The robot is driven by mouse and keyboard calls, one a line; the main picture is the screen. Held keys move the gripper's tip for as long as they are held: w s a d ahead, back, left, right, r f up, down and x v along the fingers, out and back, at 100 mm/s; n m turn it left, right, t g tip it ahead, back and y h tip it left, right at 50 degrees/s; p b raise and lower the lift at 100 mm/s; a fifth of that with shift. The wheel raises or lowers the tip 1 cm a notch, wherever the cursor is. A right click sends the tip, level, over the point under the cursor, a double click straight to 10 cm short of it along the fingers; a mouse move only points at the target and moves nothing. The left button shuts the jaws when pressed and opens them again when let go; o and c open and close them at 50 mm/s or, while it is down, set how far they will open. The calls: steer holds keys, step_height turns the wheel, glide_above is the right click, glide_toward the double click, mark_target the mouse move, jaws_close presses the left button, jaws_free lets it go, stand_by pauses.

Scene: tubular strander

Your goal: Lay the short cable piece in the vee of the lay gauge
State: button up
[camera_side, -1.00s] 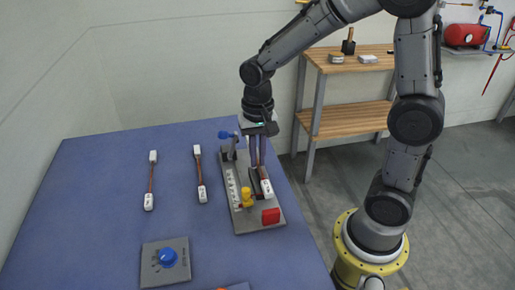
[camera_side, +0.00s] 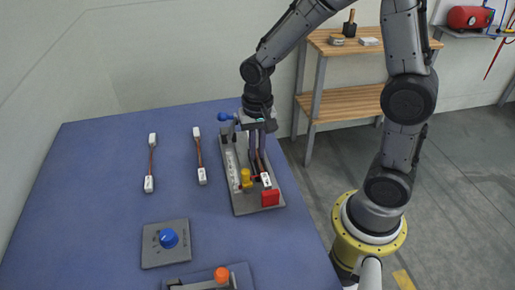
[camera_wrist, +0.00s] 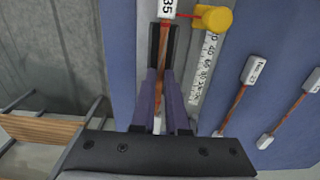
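The short cable piece (camera_wrist: 163,72) is reddish-brown with white end tags; the near tag (camera_side: 266,180) shows in the side view. My gripper (camera_side: 259,174) points down over the right side of the lay gauge, a grey plate (camera_side: 243,206). In the wrist view my gripper (camera_wrist: 163,45) has its dark pads close on both sides of the cable, apparently shut on it. The cable lies lengthwise along the gauge, low over it. The vee is hidden by the fingers and cable, and I cannot tell whether the cable touches it.
The gauge carries a white scale (camera_side: 231,165), a yellow knob (camera_side: 246,178) with a red pointer, a red block (camera_side: 270,198) and a blue knob (camera_side: 225,117). Two other tagged cables (camera_side: 152,160) (camera_side: 199,153) lie left.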

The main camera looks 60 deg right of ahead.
steer(key=o, duration=0.4)
steer(key=shift+s+f, duration=0.2)
steer(key=shift+f, duration=0.25)
step_height(320, 180, up, 18)
steer(key=s+t, duration=0.1)
steer(key=s, duration=0.2)
steer(key=s+n+t, duration=0.1)
steer(key=s+n, duration=0.2)
steer(key=s+f+n+t, duration=0.1)
steer(key=s+n+t, duration=0.1)
steer(key=s+n, duration=0.1)
steer(key=s+f+n+t, duration=0.1)
steer(key=s+n, duration=0.2)
steer(key=s, duration=0.2)
steer(key=shift+a+f, duration=0.2)
steer(key=shift+f, duration=0.05)
